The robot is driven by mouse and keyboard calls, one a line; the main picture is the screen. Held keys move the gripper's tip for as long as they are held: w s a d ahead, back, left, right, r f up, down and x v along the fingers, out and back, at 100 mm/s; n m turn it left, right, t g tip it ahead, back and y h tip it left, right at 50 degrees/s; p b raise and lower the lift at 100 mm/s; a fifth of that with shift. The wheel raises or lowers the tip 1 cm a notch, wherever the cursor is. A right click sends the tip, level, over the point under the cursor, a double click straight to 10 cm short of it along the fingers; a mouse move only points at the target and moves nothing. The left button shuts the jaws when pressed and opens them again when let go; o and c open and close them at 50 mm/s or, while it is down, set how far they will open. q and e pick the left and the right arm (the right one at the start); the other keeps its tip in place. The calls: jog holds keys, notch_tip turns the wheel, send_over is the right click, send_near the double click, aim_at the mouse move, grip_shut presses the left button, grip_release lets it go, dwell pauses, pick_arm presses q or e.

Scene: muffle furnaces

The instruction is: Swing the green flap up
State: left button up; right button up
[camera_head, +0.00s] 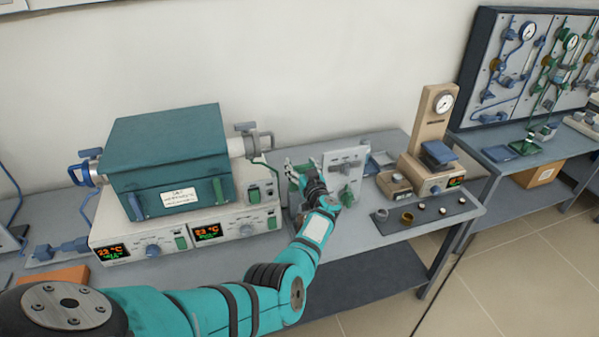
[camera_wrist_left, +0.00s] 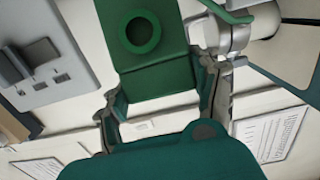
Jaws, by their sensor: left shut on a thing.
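The green flap (camera_wrist_left: 158,75) fills the upper middle of the left wrist view. It is a flat green plate with a round green ring near its far end. In the head view a small green part of it (camera_head: 294,173) shows beside my gripper, at the fixture on the bench. My left gripper (camera_head: 306,176) is shut on the flap, its fingers on either side of it in the wrist view (camera_wrist_left: 160,98). The gripper partly hides the flap in the head view, so its exact tilt is hard to tell. My right gripper is out of view.
A teal furnace (camera_head: 170,150) on white control units (camera_head: 185,232) stands left. An upright grey panel (camera_head: 342,168) with a green handle (camera_head: 347,196) is just right of my gripper. A beige gauge instrument (camera_head: 433,140) and a dark mat (camera_head: 425,216) with small cups lie farther right.

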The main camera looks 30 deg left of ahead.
pick_arm(q)
jog(key=shift+w+a+r+g+p, duration=0.25)
jog(key=shift+w+a+g+p, duration=0.05)
jog(key=shift+a+g, duration=0.15)
jog(key=shift+w+a+f+h, duration=0.1)
jog(key=shift+f+h, duration=0.05)
jog(key=shift+h, duration=0.25)
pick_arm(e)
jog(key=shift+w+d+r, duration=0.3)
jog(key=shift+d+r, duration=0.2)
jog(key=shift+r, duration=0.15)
pick_arm(q)
jog(key=shift+f, duration=0.1)
jog(key=o, duration=1.7)
jog(key=shift+w+f, duration=0.1)
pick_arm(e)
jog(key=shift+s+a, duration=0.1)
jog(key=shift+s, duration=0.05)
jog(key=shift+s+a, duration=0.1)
